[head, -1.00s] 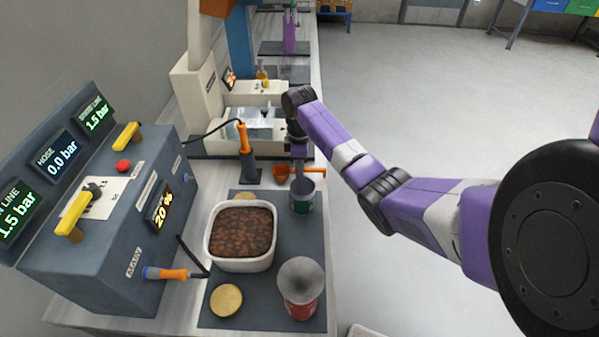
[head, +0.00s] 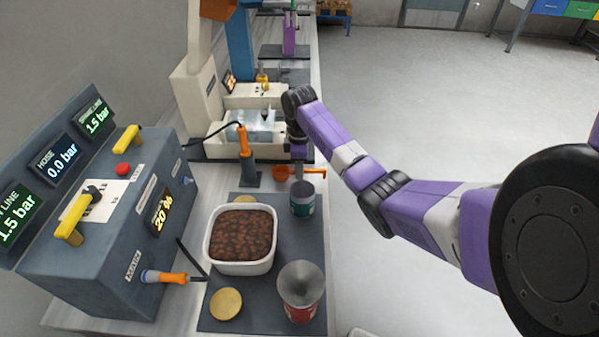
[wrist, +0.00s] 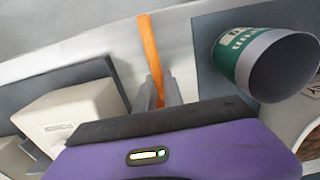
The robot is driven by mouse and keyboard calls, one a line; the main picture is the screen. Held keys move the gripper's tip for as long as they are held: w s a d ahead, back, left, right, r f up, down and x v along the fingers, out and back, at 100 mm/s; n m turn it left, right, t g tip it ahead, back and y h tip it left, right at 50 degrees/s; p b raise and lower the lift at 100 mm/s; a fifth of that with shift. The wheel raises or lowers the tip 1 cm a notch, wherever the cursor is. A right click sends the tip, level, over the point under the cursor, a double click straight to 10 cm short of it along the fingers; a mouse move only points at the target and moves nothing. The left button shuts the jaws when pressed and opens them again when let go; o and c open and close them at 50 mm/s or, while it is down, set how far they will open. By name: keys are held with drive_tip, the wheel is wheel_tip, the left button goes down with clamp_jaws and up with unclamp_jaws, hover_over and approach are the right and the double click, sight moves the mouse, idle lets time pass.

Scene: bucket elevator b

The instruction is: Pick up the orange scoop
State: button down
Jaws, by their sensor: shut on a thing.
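The orange scoop (head: 281,173) is on the far side of the dark mat in the head view, its bowl to the left and its handle (head: 316,171) to the right. My gripper (head: 299,166) comes down on it from above, between bowl and handle end. In the wrist view the orange handle (wrist: 150,52) runs between the two grey fingers of my gripper (wrist: 157,95), which are shut on it. The bowl is hidden in the wrist view. I cannot tell whether the scoop touches the bench.
A green-labelled can (head: 302,204) stands close in front of my gripper; it also shows in the wrist view (wrist: 236,58). A white tub (head: 240,267) of brown pieces and a red can with a funnel (head: 300,285) stand nearer. A cream machine (head: 215,148) is behind.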

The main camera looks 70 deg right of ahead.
wheel_tip(320, 180, up, 8)
drive_tip(key=shift+f+b, duration=0.1)
drive_tip(key=shift+b, duration=0.3)
wheel_tip(320, 180, up, 11)
drive_tip(key=p, duration=0.7)
drive_tip(key=shift+p, duration=0.35)
idle(0.4)
